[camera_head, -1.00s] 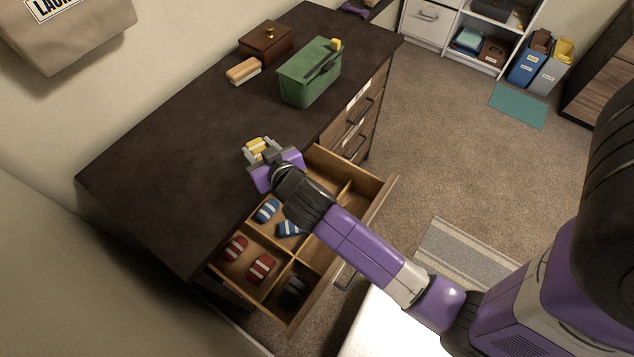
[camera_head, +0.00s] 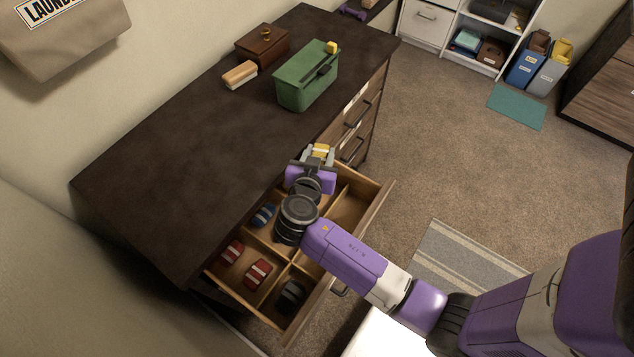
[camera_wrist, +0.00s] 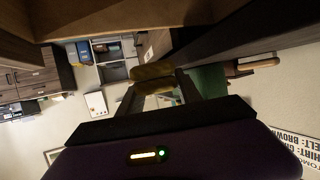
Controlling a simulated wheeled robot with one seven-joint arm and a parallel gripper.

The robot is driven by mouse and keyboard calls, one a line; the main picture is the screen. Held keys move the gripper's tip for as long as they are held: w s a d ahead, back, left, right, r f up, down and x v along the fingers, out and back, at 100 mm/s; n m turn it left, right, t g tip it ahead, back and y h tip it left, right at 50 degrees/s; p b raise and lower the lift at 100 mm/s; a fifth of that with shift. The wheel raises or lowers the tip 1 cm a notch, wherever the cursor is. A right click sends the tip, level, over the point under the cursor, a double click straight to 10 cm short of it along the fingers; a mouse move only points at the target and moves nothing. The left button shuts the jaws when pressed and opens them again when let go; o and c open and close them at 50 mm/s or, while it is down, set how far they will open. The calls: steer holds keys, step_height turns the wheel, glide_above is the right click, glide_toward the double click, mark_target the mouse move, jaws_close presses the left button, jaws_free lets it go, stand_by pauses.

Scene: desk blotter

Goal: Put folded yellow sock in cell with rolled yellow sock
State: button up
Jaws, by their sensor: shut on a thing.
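The folded yellow sock (camera_head: 321,149) has a pale band and is held between the fingertips of my gripper (camera_head: 318,154). My gripper is shut on it, over the far end of the open drawer (camera_head: 377,208) near the desk edge. In the wrist view the sock (camera_wrist: 153,72) shows as a dim yellow-brown bundle between the two fingers. I cannot make out the rolled yellow sock; my gripper and wrist cover part of the far cells.
Other drawer cells hold a blue sock (camera_head: 263,214), red socks (camera_head: 258,273) and a dark sock (camera_head: 291,293). A far right cell (camera_head: 347,208) looks empty. On the desk stand a green box (camera_head: 306,82), a brown box (camera_head: 262,46) and a brush (camera_head: 240,74).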

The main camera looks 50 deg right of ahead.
step_height(320, 180, down, 14)
steer(key=shift+f+b, duration=0.1)
steer(key=shift+b, duration=0.25)
steer(key=shift+f+b, duration=0.6)
steer(key=shift+b, duration=0.4)
